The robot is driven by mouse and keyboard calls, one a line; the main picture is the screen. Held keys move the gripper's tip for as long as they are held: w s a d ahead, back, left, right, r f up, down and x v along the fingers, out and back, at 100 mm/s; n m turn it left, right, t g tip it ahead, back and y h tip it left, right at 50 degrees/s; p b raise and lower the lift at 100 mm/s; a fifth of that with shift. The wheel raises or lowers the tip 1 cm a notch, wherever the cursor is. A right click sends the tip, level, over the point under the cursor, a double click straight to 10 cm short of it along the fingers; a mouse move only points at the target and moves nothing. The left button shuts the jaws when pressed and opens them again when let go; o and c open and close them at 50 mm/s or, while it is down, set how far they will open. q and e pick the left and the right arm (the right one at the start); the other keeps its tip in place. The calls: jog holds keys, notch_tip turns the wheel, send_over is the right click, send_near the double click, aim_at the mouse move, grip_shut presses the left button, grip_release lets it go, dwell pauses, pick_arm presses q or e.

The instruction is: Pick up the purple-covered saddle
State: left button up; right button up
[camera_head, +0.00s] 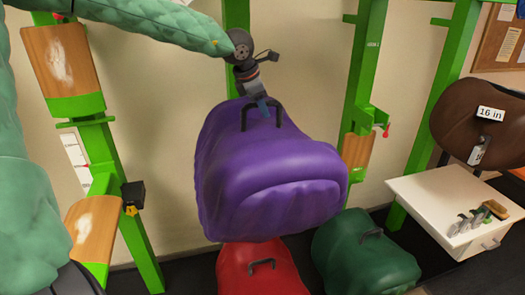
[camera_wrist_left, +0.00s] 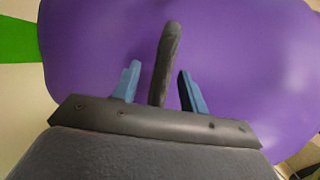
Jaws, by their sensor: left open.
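The purple-covered saddle (camera_head: 265,180) is in the middle of the head view, with a dark handle (camera_head: 246,116) on its top. It fills most of the left wrist view (camera_wrist_left: 250,70). My left gripper (camera_head: 264,108) is at the handle, coming down from above. In the left wrist view its two blue fingers (camera_wrist_left: 158,85) are apart, with the dark handle (camera_wrist_left: 168,50) between them. I cannot tell whether either finger touches the handle. My right gripper is not in view.
A red-covered saddle (camera_head: 245,272) and a green-covered one (camera_head: 365,255) sit lower, below the purple one. Green posts (camera_head: 365,60) stand behind. A white cabinet (camera_head: 425,200) with small tools and a brown saddle (camera_head: 460,120) are at the right.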

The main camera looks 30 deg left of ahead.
pick_arm(q)
grip_shut()
jog(key=shift+w+r, duration=0.1)
jog(key=shift+r, duration=0.05)
dwell(1.3)
